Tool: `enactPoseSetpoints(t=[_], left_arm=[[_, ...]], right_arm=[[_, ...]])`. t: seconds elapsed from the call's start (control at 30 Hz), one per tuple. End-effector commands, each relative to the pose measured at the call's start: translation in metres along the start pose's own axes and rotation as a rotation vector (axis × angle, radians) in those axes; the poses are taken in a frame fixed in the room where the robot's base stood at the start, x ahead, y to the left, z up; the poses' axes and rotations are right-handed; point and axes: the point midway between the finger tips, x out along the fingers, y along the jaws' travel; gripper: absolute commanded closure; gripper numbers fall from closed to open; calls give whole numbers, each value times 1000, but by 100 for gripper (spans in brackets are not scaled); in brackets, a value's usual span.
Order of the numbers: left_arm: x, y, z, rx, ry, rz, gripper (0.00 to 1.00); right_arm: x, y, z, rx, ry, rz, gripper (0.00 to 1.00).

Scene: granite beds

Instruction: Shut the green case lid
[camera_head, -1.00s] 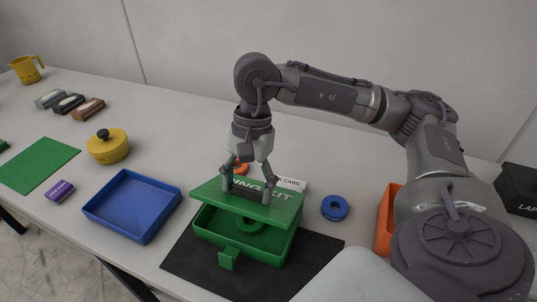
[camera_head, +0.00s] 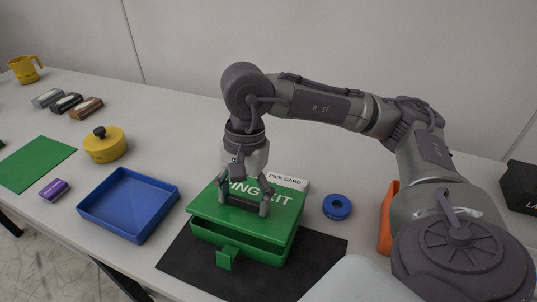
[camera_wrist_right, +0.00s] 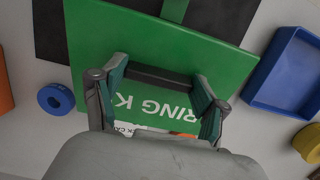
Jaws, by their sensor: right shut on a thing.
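The green case (camera_head: 240,250) sits on a black mat (camera_head: 185,268), its latch (camera_head: 227,258) at the front. Its green lid (camera_head: 290,206), with white lettering, is low over the case; a dark gap shows under its front edge. The lid also shows in the right wrist view (camera_wrist_right: 100,35). My right gripper (camera_head: 240,204) is on top of the lid, its fingers at both ends of a dark bar (camera_wrist_right: 155,77), which looks like the lid's handle. The inside of the case is mostly hidden. My left gripper is not in view.
A blue tray (camera_head: 127,232) stands left of the case. A blue ring (camera_head: 337,207) and an orange bin (camera_head: 386,235) are to the right. A white pick card (camera_head: 288,180) lies behind the lid. A yellow pot (camera_head: 104,150) stands farther left.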

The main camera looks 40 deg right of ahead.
Motion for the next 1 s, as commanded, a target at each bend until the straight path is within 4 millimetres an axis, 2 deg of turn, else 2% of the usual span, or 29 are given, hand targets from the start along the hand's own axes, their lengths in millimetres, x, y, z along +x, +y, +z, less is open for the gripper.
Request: enactPoseSetpoints(t=[0.33, 0.63, 1.0], left_arm=[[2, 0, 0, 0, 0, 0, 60], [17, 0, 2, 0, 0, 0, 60], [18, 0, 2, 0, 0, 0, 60]], right_arm=[[2, 0, 0, 0, 7, -2, 37], [16, 0, 3, -1, 48, -1, 37], [16, 0, 3, 1, 57, -2, 37]])
